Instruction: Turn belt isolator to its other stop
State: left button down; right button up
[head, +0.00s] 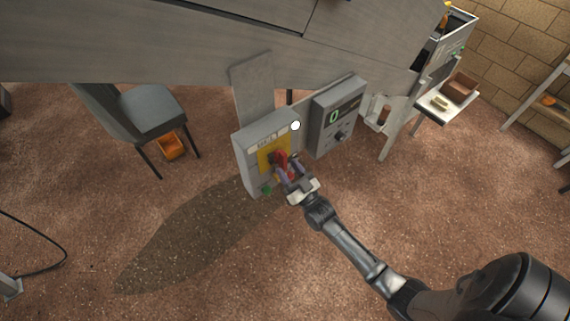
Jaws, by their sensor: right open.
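The belt isolator is a grey box (245,149) with a yellow plate (264,150) and a red handle (280,157) on its front. A label strip with small lettering runs above the yellow plate. My right gripper (286,170) is open at the red handle, with its fingers close around or beside it; I cannot tell whether they touch. The fingers and the handle overlap, so the handle's exact angle is partly hidden. A small green part (267,189) shows low on the box. My left gripper is not in view.
A grey control box (321,128) with a green "0" display and a dark knob stands just right of the isolator. A white shelf (452,107) is at right. The floor in front is clear.

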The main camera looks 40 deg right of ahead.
jog(key=b+v, duration=0.1)
jog(key=v, duration=1)
jog(key=shift+s, duration=0.3)
jog(key=shift+f, duration=0.1)
